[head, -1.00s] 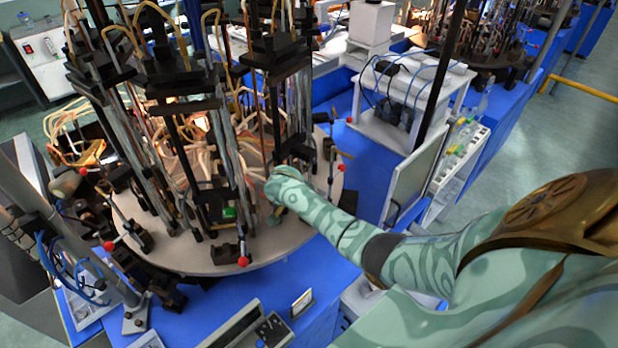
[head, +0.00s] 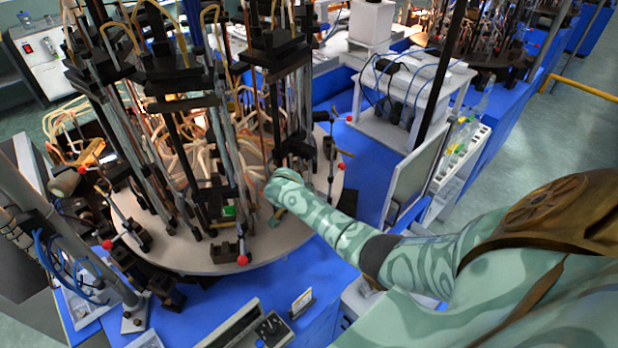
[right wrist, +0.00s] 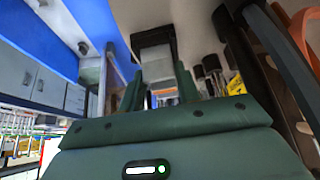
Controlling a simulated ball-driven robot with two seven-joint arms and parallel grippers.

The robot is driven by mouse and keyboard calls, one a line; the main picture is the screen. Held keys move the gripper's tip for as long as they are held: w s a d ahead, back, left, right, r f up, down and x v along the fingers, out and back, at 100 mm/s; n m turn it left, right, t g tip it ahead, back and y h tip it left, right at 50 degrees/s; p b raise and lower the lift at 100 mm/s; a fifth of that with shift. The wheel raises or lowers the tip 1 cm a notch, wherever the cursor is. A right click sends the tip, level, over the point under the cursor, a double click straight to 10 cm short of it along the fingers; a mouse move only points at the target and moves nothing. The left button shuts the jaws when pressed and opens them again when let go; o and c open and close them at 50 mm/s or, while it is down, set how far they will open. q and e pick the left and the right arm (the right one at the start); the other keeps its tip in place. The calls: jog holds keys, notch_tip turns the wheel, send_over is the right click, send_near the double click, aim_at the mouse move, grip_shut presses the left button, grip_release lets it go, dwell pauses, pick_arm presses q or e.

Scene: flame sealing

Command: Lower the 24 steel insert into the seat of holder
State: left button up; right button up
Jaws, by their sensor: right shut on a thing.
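In the right wrist view my right gripper (right wrist: 160,76) has its two dark green fingers closed on a pale grey block, which I take for the steel insert (right wrist: 156,60). A dark part, possibly the holder (right wrist: 151,34), is right at the block's far end. I cannot tell whether they touch or whether the block is in a seat. In the head view my right arm reaches from the right over the round turntable (head: 200,258). My left gripper is not in view.
Tall black and steel columns (head: 182,150) with pale hoses crowd the turntable. Red-knobbed levers (head: 243,259) stand along its rim. A dark post (right wrist: 262,70) is close on the right in the wrist view. A white stand (head: 412,95) is behind the arm.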

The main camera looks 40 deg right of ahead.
jog(key=shift+f, duration=0.4)
dwell(0.3)
jog(key=o, duration=1.3)
jog(key=shift+c, duration=0.2)
jog(key=shift+r+p, duration=2.25)
jog(key=shift+p, duration=0.3)
